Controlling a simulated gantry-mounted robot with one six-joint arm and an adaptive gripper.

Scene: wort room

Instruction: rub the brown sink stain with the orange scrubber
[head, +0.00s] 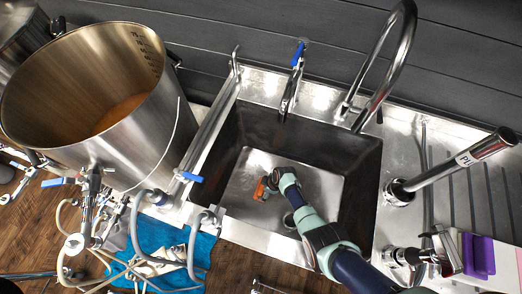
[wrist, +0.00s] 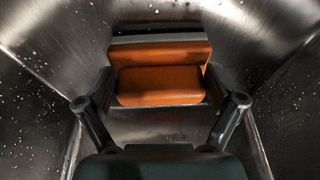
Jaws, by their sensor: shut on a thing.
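The orange scrubber (head: 260,189) is inside the steel sink (head: 345,190), low over its floor, left of my arm. In the wrist view the scrubber (wrist: 160,86) is an orange block with a grey strip along its far edge. My gripper (head: 270,184) is shut on it, with one dark finger at each side. I cannot tell whether the scrubber touches the sink floor. I cannot make out the brown stain in either view; the scrubber or my arm may hide it.
Steep sink walls surround my gripper, and water drops dot them. A curved faucet (head: 395,65) and a blue-handled tap (head: 291,80) stand at the sink's back. A large steel kettle (head: 150,155) stands at left. A tilted steel tower (head: 450,168) stands at right.

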